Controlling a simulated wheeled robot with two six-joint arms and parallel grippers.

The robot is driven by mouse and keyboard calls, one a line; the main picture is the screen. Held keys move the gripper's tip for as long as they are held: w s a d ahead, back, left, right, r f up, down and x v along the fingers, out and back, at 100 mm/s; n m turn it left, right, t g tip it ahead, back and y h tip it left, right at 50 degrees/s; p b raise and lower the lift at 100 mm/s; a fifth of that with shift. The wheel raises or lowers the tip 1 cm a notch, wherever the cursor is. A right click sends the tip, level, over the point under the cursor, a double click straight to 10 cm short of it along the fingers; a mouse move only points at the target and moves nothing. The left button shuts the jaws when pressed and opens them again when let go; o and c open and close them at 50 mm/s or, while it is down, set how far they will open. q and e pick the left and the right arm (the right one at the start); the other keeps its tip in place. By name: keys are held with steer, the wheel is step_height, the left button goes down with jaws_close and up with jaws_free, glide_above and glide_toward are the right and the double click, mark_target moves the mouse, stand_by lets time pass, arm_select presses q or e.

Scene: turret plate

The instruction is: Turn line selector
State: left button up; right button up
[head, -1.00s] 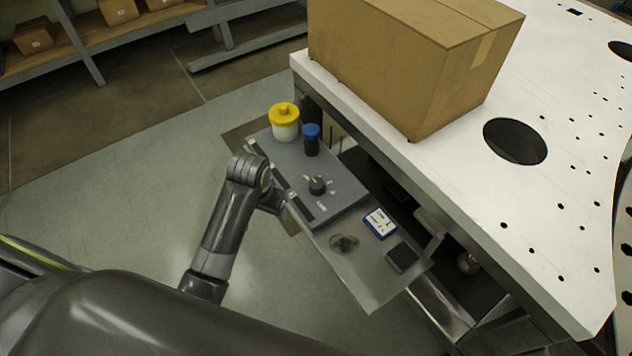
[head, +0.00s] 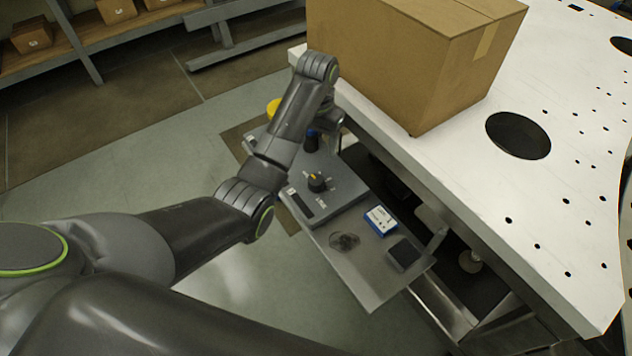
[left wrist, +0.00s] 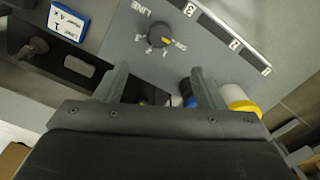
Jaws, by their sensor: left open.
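The line selector is a black rotary knob (head: 317,182) with a yellow pointer mark, on a grey sloped panel (head: 345,190) beside the white table. In the left wrist view the knob (left wrist: 162,36) sits beyond the fingertips, near the word LINE and the numbers 1, 2 and 3. The exact mark it points to is hard to read. My left gripper (left wrist: 160,78) is open and empty, its two fingers apart and not touching the knob. In the head view its wrist is above the far part of the panel and the fingers are mostly hidden. My right gripper is not in view.
A yellow-capped white jar (left wrist: 236,98) and a blue-capped dark bottle (head: 311,141) stand at the panel's far end. A blue-and-white card (head: 381,220) and a dark block (head: 404,254) lie on the lower tray (head: 365,285). A cardboard box (head: 415,70) stands on the white table (head: 460,165).

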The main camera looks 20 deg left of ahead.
mark_target(316, 179)
arm_select(q)
step_height(316, 179, down, 15)
steer(key=shift+a+f, duration=0.1)
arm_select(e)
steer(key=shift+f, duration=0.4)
arm_select(q)
steer(key=c, duration=1)
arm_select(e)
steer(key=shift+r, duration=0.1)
